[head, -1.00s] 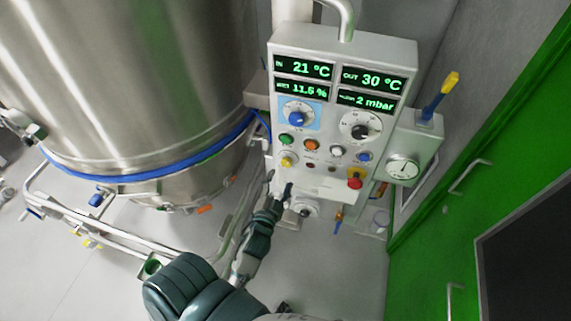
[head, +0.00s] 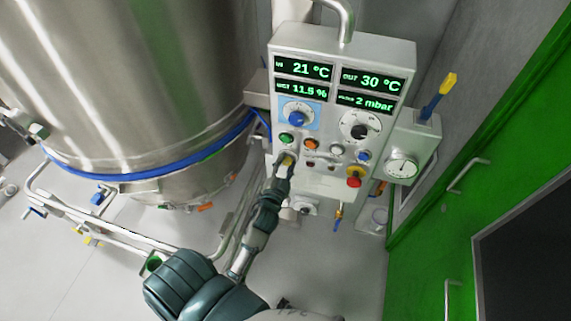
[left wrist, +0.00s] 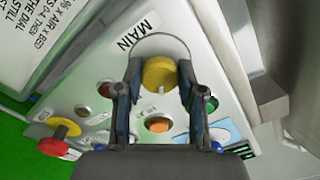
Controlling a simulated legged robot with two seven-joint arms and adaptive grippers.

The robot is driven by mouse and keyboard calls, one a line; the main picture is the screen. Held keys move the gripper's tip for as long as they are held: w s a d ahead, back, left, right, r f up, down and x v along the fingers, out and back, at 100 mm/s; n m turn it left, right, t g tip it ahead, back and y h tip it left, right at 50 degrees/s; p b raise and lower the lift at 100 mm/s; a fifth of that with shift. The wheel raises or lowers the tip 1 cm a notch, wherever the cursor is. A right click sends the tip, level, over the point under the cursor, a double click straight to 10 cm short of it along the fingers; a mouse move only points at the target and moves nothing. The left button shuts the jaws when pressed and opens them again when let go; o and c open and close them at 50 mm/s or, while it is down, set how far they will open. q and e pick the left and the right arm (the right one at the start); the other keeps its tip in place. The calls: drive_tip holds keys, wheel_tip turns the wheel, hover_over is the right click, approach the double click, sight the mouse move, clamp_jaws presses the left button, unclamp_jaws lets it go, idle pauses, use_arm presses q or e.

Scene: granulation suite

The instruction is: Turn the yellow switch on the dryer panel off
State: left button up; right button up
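The yellow switch (head: 288,158) is at the lower left of the dryer panel (head: 343,43) in the head view, partly hidden by my left gripper (head: 284,166). In the left wrist view the round yellow switch (left wrist: 160,72) sits under a MAIN label, with a small pale mark on its near edge. My left gripper (left wrist: 160,76) is open, one finger on each side of the switch, with a visible gap on both sides. I cannot tell how deep the fingertips reach. My right gripper is not in view.
Close to the switch are a green button (head: 286,138), an orange button (head: 311,144) and a red knob on yellow (head: 354,182). A blue dial (head: 298,117) is above. A steel vessel (head: 110,80) stands left, a green door (head: 440,210) right.

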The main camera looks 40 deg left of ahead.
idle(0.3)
use_arm(q)
drive_tip(key=n+p, duration=0.2)
drive_tip(key=n, duration=0.1)
drive_tip(key=shift+n, duration=0.4)
drive_tip(key=n+p, duration=0.2)
drive_tip(key=n, duration=0.1)
drive_tip(key=shift+n, duration=0.3)
drive_tip(key=shift+d+n+p, duration=0.1)
drive_tip(key=shift+n+p, duration=0.3)
drive_tip(key=shift+n, duration=0.8)
drive_tip(key=shift+f+n, duration=0.1)
drive_tip(key=shift+n, duration=0.9)
drive_tip(key=o, duration=1.1)
drive_tip(key=shift+o, duration=0.2)
